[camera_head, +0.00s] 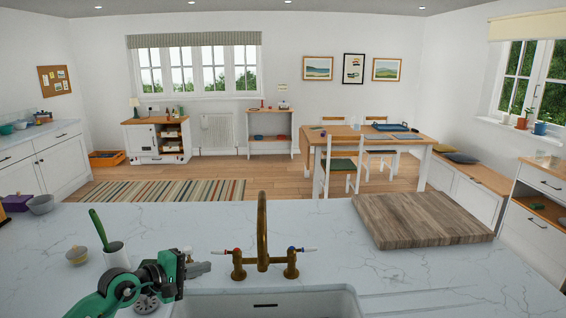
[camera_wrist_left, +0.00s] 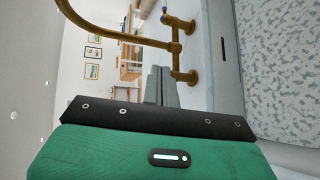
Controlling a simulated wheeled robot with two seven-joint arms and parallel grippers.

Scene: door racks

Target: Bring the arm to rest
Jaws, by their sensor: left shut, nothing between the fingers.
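My left arm comes in at the lower left of the head view, green and black. Its gripper (camera_head: 203,268) is shut and empty, held over the counter's near edge, to the left of the brass tap (camera_head: 262,240). In the left wrist view the shut grey fingers (camera_wrist_left: 160,85) point towards the tap (camera_wrist_left: 183,50), with a visible gap to it in the head view. My right gripper does not show in either view.
A white sink (camera_head: 265,303) lies below the tap. A wooden board (camera_head: 420,218) is on the marble counter to the right. The counter's middle is clear.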

